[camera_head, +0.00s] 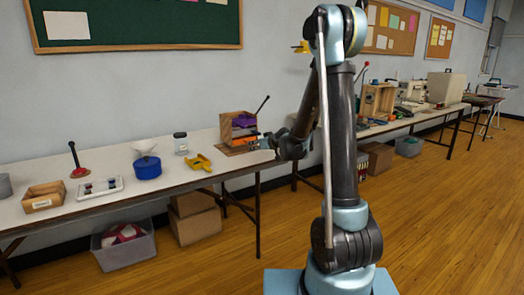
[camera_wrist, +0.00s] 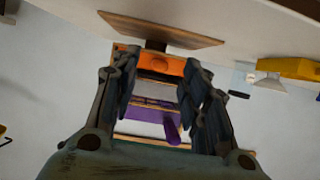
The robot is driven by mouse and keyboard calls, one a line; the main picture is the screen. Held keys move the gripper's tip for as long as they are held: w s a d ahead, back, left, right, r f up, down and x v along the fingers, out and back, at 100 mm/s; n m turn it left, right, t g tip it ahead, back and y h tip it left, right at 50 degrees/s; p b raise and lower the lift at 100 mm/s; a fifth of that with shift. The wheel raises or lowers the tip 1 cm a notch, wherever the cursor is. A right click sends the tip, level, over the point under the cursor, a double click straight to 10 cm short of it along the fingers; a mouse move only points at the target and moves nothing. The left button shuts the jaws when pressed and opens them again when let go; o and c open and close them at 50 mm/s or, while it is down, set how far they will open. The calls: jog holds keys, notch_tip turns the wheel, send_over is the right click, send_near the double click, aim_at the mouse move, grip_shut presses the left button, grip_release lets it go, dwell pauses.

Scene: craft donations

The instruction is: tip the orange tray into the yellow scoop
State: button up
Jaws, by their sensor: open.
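The orange tray (camera_wrist: 160,64) sits in a small wooden shelf unit (camera_head: 226,127); its front shows between my open fingers in the wrist view, which looks upside down. My gripper (camera_head: 272,142) is open and empty, just right of the shelf unit in the head view. The fingers (camera_wrist: 162,100) also show in the wrist view; I cannot tell whether they touch the tray. The yellow scoop (camera_head: 199,162) lies on the table left of the shelf unit; it also shows at the upper right of the wrist view (camera_wrist: 292,67).
A purple item (camera_wrist: 172,126) is on another level of the shelf unit. On the white table (camera_head: 120,176) stand a blue pot (camera_head: 147,168), a jar (camera_head: 181,143), a white tray (camera_head: 100,188), a red plunger (camera_head: 80,171) and a wooden box (camera_head: 43,196). Clear table lies in front of the scoop.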

jog(key=w+a, duration=0.1)
jog(key=w, duration=0.1)
jog(key=w+a, duration=0.2)
jog(key=shift+f, duration=0.2)
jog(key=shift+x, duration=0.95)
grip_shut()
jog(key=c, duration=0.8)
grip_release()
grip_shut()
jog(key=shift+r, duration=0.2)
jog(key=shift+d, duration=0.1)
